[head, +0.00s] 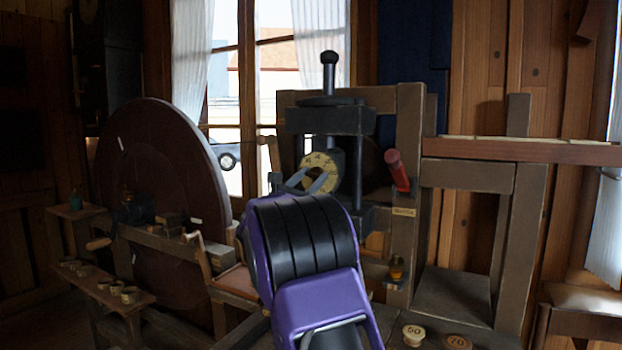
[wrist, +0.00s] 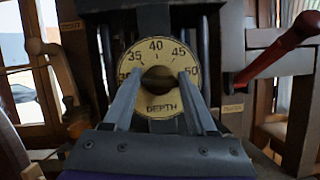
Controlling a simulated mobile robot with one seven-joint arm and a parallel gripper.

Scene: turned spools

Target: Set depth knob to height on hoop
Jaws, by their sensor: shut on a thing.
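The depth dial (head: 324,160) is a cream disc on the front of the dark press in the head view. In the wrist view the dial (wrist: 158,109) reads DEPTH, with 35, 40, 45 and 50 around its upper edge. The dark round knob (wrist: 159,80) is at its centre. My gripper (head: 306,181) reaches the dial, and in the wrist view my gripper (wrist: 158,78) has one finger on each side of the knob, shut on it. I cannot make out a clear pointer reading. I cannot identify a hoop with a height mark in either view.
A red-handled lever (head: 397,170) stands right of the dial. Round pieces marked 50 (head: 413,335) and 70 (head: 458,342) sit at the front. A large dark wheel (head: 160,150) fills the left. A wooden shelf (head: 520,150) juts out at right.

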